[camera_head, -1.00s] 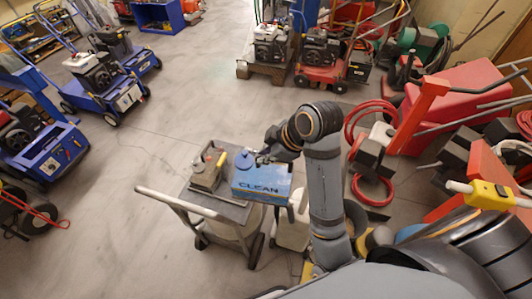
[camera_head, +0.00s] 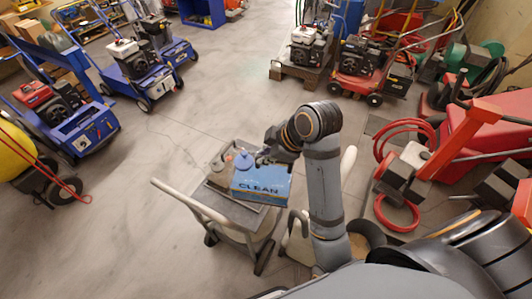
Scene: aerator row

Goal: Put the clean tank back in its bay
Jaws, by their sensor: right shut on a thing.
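The clean tank (camera_head: 262,186) is a blue box marked CLEAN with a round blue-grey cap. It is at the cart's tray (camera_head: 238,212), at the right of a dull grey-brown tank (camera_head: 219,171). I cannot tell whether it rests on the tray or hangs just above it. My right gripper (camera_head: 264,156) is shut at the tank's far top edge, its fingertips partly hidden by the wrist. My left gripper is out of view. Blue wheeled machines with engines stand at the left, the nearest one (camera_head: 72,118) upright. I cannot make out an empty bay for certain.
The cart's pale handle (camera_head: 188,203) points to the left. A whitish jug (camera_head: 298,238) is beside the cart. Red hoses (camera_head: 405,150) and red machinery (camera_head: 480,130) crowd the right. A red machine (camera_head: 375,72) stands at the back. Floor between the cart and the blue machines is clear.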

